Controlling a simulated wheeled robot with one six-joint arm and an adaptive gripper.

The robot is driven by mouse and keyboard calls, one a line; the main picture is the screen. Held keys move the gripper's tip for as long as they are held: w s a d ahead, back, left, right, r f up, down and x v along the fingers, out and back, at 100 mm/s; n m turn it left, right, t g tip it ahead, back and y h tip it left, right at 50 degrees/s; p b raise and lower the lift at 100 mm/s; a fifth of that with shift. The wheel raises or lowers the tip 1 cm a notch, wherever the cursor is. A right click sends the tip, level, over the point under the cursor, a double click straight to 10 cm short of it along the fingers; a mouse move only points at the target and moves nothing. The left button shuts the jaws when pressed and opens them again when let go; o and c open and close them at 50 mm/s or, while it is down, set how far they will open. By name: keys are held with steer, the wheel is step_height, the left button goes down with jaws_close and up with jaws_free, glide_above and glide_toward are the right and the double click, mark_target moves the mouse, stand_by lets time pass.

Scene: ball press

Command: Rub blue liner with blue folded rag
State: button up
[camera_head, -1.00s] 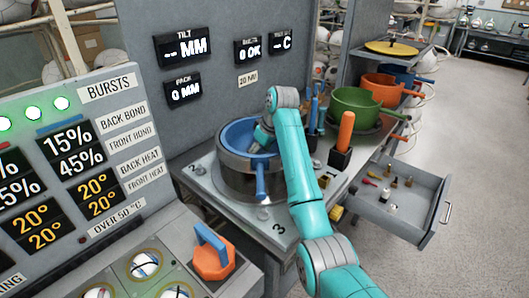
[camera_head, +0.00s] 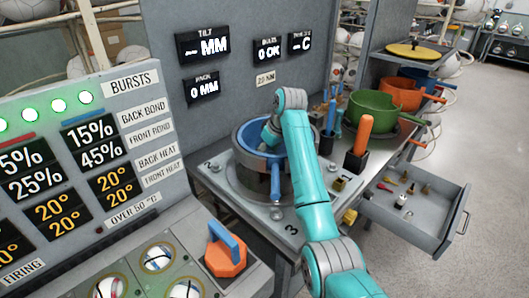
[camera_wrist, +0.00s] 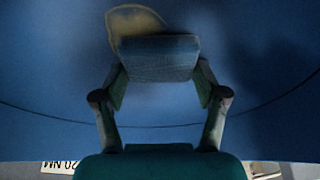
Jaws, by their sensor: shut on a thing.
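The blue liner (camera_head: 246,133) sits in a round grey metal pot on the press table, with its blue handle sticking out toward the front. My gripper (camera_head: 268,136) reaches down inside the liner, and its fingers are hidden in the head view. In the wrist view my gripper (camera_wrist: 160,88) is shut on the blue folded rag (camera_wrist: 158,60), which is held between its fingers. The rag is at the blue liner surface (camera_wrist: 55,70), beside a tan stain (camera_wrist: 128,22) that shows just beyond it. I cannot tell whether the rag presses on the surface.
An orange-handled tool in a dark block (camera_head: 358,150) stands right of the liner. Green (camera_head: 376,108) and orange pans are on a shelf behind. An open drawer (camera_head: 420,205) with small parts juts out at right. A control panel (camera_head: 75,165) fills the left.

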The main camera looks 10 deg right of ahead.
mark_target(277, 153)
steer(key=shift+s+d+f, duration=0.1)
steer(key=shift+s+d, duration=0.1)
steer(key=shift+d, duration=0.65)
steer(key=shift+s+d+f, duration=0.1)
steer(key=shift+s+d, duration=0.1)
steer(key=shift+d, duration=0.6)
steer(key=shift+s+d+r, duration=0.1)
steer(key=shift+s+d, duration=0.05)
steer(key=shift+d, duration=0.65)
steer(key=shift+s+d+r, duration=0.1)
steer(key=shift+d, duration=0.65)
steer(key=shift+r, duration=0.2)
steer(key=shift+r, duration=2.85)
steer(key=shift+r, duration=1.5)
